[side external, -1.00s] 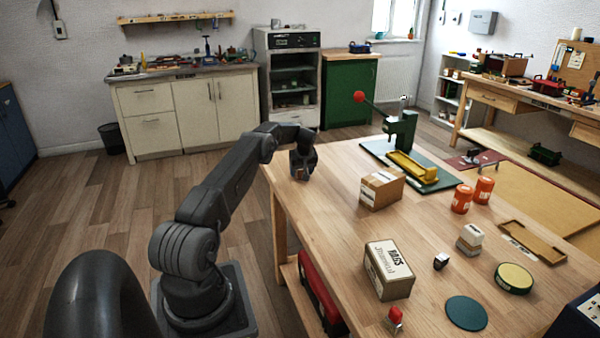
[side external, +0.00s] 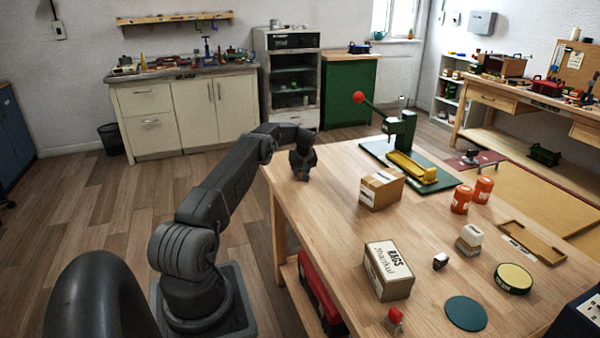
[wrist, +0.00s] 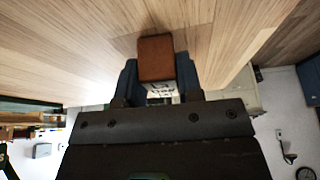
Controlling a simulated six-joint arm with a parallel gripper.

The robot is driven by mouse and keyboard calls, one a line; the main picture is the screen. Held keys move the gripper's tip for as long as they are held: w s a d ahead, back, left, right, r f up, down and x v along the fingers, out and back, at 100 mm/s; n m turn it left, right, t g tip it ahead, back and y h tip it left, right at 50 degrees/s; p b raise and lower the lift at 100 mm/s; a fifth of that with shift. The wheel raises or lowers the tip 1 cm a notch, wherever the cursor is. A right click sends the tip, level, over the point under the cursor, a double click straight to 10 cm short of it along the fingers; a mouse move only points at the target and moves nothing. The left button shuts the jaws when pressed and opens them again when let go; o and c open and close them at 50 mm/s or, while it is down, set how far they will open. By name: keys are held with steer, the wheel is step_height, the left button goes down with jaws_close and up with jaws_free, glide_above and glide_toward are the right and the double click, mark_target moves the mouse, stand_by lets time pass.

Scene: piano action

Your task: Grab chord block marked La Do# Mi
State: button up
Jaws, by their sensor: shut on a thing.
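My gripper (side external: 302,174) is low over the far left corner of the wooden table in the side view. In the wrist view my gripper (wrist: 158,82) is shut on a small block (wrist: 156,58) with a reddish-brown face. A white face with dark marks shows at the block's lower edge between the fingers. The marks are too small and partly covered to read, so I cannot tell whether they say La Do# Mi. In the side view the block is mostly hidden by the fingers. I cannot tell if it touches the table.
A cardboard box (side external: 381,188) stands to the right of my gripper, with a green press (side external: 402,135) behind it. A RAGS box (side external: 389,270), orange jars (side external: 462,198), a wooden tray (side external: 532,242) and a green disc (side external: 466,313) lie further right. The tabletop (side external: 330,215) in front is clear.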

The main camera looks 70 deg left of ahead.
step_height(320, 180, up, 10)
steer(key=shift+r, duration=0.1)
stand_by(0.4)
